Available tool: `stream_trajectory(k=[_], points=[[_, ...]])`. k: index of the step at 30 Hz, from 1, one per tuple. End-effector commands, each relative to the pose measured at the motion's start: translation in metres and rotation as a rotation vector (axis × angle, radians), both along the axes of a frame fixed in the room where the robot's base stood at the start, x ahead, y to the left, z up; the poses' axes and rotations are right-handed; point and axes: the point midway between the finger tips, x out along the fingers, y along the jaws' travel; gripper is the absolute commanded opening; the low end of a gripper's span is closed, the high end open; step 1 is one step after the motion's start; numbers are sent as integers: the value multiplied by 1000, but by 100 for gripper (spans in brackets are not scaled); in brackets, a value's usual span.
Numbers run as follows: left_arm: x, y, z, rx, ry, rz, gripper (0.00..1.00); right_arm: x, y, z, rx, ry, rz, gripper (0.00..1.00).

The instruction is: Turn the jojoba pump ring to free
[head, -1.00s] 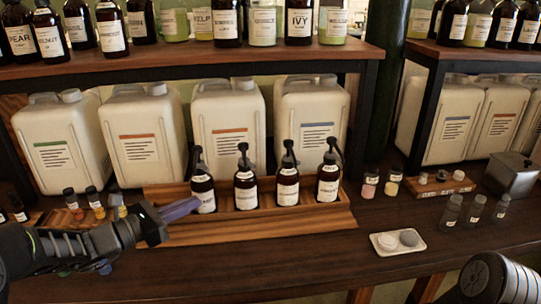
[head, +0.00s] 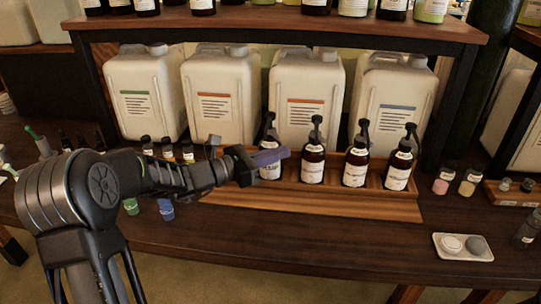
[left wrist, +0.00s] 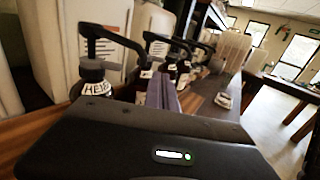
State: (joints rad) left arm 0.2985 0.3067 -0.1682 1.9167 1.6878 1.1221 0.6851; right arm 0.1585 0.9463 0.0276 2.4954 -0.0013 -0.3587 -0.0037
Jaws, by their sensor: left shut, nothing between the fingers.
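Several dark brown pump bottles with white labels stand upright in a row in a wooden tray (head: 310,209). From left to right they are a first bottle (head: 270,173), a second bottle (head: 313,164), a third bottle (head: 355,170) and a fourth bottle (head: 399,172). The label print is too small to tell which is jojoba. My left gripper (head: 280,155) is shut and empty, its purple fingers crossing in front of the first bottle's upper part. In the left wrist view its fingers (left wrist: 163,92) point along the row, beside a near bottle (left wrist: 91,77) with a black pump. My right gripper is out of view.
Large white canisters (head: 222,97) stand behind the tray under a shelf (head: 270,27). Small vials (head: 167,149) stand behind my left arm. A white dish (head: 462,247) lies at the right. The table front is mostly clear.

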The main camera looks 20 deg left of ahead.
Motion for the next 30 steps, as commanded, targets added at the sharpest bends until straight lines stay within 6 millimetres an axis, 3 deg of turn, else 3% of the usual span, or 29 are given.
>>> stream_trajectory(k=[9, 15, 30], points=[[48, -44, 0, -1, 2, -4, 0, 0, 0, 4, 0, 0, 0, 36], [67, -59, 0, -1, 1, -1, 0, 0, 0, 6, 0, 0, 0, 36], [72, -62, 0, -1, 1, 0, 0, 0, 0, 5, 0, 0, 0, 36]])
